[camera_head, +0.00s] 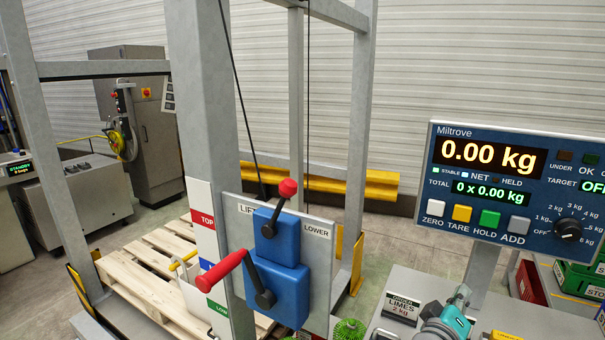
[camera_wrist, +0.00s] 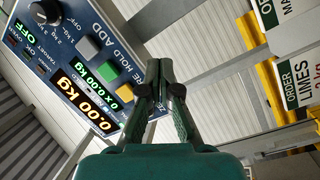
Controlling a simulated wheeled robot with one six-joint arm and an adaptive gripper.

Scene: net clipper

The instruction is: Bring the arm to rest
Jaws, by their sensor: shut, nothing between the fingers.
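My gripper (camera_wrist: 158,66) shows in the wrist view with its two dark green fingers together and nothing between them. It points toward the pale ribbed wall. The scale display panel (camera_wrist: 85,70) appears turned, to the left of the fingers, and the fingers overlap its edge in that view. A teal part of my arm shows at the bottom of the head view, below the panel (camera_head: 515,185). The fingertips cannot be made out there.
A blue winch box (camera_head: 278,285) with red-knobbed levers is left of centre. A wooden pallet (camera_head: 150,262) lies behind the grey frame. Green crates (camera_head: 580,282) stand at right.

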